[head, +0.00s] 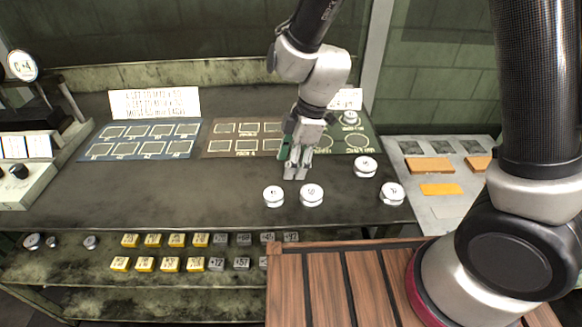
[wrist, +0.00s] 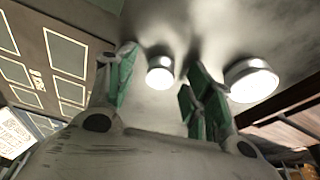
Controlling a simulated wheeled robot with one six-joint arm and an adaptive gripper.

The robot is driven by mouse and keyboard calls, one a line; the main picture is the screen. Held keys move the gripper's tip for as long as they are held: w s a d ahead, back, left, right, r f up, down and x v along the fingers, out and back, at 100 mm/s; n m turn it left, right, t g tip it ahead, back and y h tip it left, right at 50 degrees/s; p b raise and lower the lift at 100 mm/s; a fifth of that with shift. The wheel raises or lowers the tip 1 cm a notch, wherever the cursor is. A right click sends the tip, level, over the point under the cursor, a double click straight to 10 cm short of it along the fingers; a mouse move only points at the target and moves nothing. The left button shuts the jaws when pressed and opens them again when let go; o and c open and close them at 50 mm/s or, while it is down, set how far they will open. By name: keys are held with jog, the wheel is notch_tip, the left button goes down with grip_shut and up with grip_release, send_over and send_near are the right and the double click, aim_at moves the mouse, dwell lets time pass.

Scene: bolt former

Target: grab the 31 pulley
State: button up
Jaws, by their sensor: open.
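Several white-topped round pulleys stand on the dark bench: one at the left (head: 273,196), one beside it (head: 312,195), one farther back (head: 365,167) and one at the right (head: 392,194). Their numbers are too small to read surely, so I cannot tell which is the 31 pulley. My gripper (head: 297,172) is open and empty, pointing down over the bench just behind the two left pulleys. In the wrist view one pulley (wrist: 160,73) shows between the green-padded fingers, beyond their tips and apart from them. Another pulley (wrist: 250,80) shows right of the fingers.
Another pulley (head: 350,119) sits on the green mat (head: 362,136) at the back. A blue mat (head: 140,140) and a brown mat (head: 228,147) with outlined boxes lie left of it. Yellow and grey number blocks (head: 170,264) fill the lower shelf. The bench's left front is clear.

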jog(key=c, duration=1)
